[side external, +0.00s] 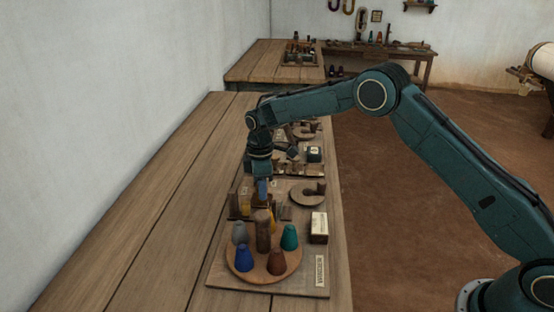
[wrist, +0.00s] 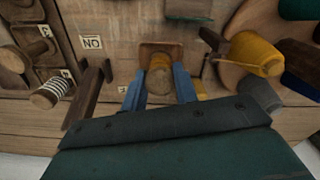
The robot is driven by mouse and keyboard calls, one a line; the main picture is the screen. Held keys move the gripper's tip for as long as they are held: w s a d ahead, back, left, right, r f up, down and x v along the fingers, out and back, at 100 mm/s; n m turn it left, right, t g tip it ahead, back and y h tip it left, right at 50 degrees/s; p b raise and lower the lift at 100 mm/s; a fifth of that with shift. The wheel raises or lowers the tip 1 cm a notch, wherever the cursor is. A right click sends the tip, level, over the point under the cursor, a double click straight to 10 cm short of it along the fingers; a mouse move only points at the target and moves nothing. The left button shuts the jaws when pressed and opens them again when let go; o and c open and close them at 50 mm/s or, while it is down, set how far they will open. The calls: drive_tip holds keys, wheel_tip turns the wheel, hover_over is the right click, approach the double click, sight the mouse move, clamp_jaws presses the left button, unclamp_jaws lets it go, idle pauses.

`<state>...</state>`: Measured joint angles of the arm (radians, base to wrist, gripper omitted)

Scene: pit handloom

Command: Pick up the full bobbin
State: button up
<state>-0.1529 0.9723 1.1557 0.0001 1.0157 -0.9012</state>
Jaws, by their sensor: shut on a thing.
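My gripper (wrist: 160,88) has its two blue fingers on either side of a bobbin wound with yellow thread (wrist: 160,80) and is shut on it. I cannot tell if the bobbin still touches that piece. In the side view my gripper (side external: 262,190) points down just behind the round cone stand, and the bobbin there is small and partly hidden. Another bobbin with pale, sparse winding (wrist: 50,92) lies at the left of the wrist view.
A yellow cone (wrist: 255,55) is close right of the fingers.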

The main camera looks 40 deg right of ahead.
wheel_tip(320, 180, up, 20)
drive_tip(key=shift+f, duration=0.15)
idle(0.4)
idle(0.5)
